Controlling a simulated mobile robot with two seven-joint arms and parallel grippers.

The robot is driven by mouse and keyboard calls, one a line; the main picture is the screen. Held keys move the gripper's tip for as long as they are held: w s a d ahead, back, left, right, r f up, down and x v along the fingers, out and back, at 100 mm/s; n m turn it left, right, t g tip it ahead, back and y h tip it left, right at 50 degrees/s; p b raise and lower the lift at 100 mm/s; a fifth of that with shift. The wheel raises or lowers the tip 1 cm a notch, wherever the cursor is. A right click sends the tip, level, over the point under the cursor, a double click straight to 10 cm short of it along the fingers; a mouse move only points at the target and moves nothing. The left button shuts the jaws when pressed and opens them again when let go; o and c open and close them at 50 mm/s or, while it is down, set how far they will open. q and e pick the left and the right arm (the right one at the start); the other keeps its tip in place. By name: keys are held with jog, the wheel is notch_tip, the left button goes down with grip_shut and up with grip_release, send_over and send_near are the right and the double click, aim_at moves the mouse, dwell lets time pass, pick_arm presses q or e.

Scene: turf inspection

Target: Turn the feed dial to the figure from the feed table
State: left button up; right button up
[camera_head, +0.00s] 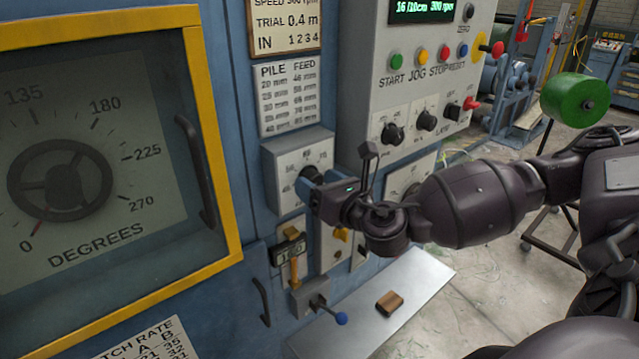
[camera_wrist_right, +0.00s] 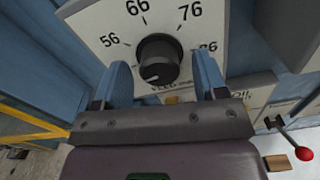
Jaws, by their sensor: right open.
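The feed dial is a black round knob (camera_wrist_right: 158,60) on a pale plate in the right wrist view, with 56, 66, 76 and 86 around it. A pale mark shows low on the knob's face; which figure is set I cannot tell. My right gripper (camera_wrist_right: 163,78) is open, with one blue finger on each side of the knob; contact is not visible. My left gripper is not in view.
A yellow-framed degrees gauge (camera_head: 62,185) with a handle stands at left. A control panel (camera_head: 365,75) with buttons and knobs is at upper right. Below are a blue-tipped lever (camera_head: 340,318) and a metal shelf (camera_head: 420,290) with a brown block (camera_head: 390,303).

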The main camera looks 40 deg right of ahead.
jog(key=shift+c, duration=0.4)
jog(key=c, duration=0.9)
jog(key=shift+o, duration=0.2)
